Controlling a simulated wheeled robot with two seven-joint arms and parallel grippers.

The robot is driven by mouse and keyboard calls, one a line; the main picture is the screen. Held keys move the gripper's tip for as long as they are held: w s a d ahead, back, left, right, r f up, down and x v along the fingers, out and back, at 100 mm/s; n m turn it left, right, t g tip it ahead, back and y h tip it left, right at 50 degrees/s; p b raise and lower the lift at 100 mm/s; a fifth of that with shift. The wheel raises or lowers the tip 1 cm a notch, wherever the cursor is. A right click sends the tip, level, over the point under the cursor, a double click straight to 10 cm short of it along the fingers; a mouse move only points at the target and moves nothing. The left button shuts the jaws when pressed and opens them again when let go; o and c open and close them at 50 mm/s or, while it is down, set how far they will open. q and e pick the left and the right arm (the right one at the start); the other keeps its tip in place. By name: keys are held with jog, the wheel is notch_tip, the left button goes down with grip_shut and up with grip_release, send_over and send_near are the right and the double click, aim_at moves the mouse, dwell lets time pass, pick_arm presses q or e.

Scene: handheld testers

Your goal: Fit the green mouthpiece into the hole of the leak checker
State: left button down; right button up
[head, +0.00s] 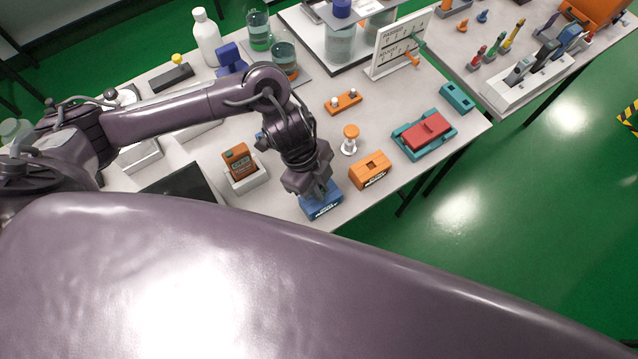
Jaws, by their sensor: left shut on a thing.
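My left gripper (314,193) points down over a blue box (324,207) with white lettering at the table's front edge. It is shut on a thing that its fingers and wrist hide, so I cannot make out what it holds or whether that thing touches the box. The box's lettering is too small to read, and its top is mostly covered. I cannot surely pick out the green mouthpiece. A small green piece (418,41) is on a white lettered board (387,58) at the back. My right gripper is not in view.
Right of the blue box stand an orange box (370,176) with a dark opening, an orange-and-white spool-like piece (350,133) and a teal tray (405,146) with a red block (428,130). An orange device (239,160) sits in a white stand on the left. My own body fills the foreground.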

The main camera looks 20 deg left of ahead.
pick_arm(q)
jog(key=shift+f, duration=0.2)
jog(key=c, duration=1.4)
grip_release()
jog(key=shift+r, duration=0.15)
jog(key=v, duration=0.7)
jog(key=shift+a+r+p, duration=0.1)
jog(key=shift+r+p, duration=0.25)
